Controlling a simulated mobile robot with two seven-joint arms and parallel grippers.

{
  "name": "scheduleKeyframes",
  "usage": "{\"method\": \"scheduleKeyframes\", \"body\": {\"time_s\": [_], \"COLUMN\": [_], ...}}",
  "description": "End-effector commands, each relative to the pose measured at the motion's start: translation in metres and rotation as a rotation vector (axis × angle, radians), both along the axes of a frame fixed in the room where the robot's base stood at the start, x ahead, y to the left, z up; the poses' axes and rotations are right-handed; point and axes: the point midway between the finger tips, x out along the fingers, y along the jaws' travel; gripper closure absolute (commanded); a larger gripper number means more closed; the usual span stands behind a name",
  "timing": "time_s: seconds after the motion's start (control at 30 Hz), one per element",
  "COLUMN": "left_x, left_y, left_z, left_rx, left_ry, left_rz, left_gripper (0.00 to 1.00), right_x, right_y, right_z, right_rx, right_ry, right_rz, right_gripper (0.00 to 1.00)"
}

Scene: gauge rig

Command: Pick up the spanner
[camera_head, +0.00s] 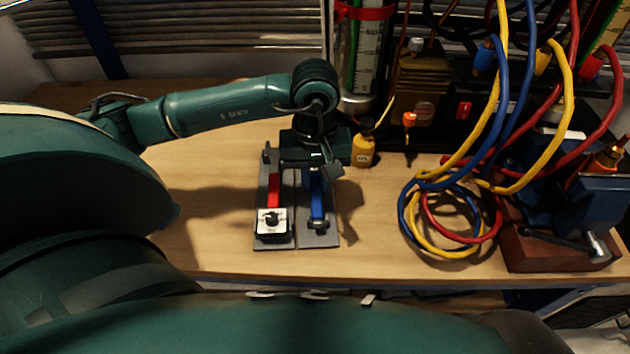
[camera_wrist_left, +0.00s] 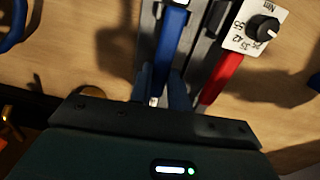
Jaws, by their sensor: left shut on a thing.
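A blue-handled spanner (camera_head: 317,203) lies lengthwise on a grey holder (camera_head: 304,236) on the bench. It also shows in the wrist view (camera_wrist_left: 168,45), running down between the fingers. My left gripper (camera_head: 316,172) reaches down over its far end. In the wrist view the left gripper (camera_wrist_left: 160,93) has one finger on each side of the blue handle and is shut on it. The part of the handle under the palm is hidden. No clear gap under the spanner shows. My right gripper is not in view.
A red-handled tool (camera_head: 273,188) with a white dial block (camera_head: 272,222) lies close beside on the left. A small yellow bottle (camera_head: 363,151) stands behind right. Coiled hoses (camera_head: 450,245) and a vise (camera_head: 590,205) occupy the right. The bench's left side is clear.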

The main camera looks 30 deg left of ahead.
Motion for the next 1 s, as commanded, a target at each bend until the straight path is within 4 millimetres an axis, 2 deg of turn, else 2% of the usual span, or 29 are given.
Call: {"method": "scheduleKeyframes", "body": {"time_s": [0.33,0.47,0.8,1.0], "left_x": [0.000,0.001,0.001,0.001], "left_y": [0.000,0.000,0.000,0.000], "left_z": [0.001,0.009,0.075,0.097], "left_rx": [0.000,0.000,0.000,-0.001], "left_ry": [-0.001,-0.004,-0.008,-0.004], "left_rz": [0.000,0.000,-0.001,0.000], "left_gripper": [1.00,1.00,1.00,1.00], "right_x": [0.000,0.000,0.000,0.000], "right_y": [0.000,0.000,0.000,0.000], "right_z": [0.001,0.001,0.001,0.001], "right_rx": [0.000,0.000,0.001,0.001], "right_ry": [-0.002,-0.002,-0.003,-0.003], "right_rz": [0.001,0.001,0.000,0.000], "right_gripper": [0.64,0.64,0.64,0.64]}}
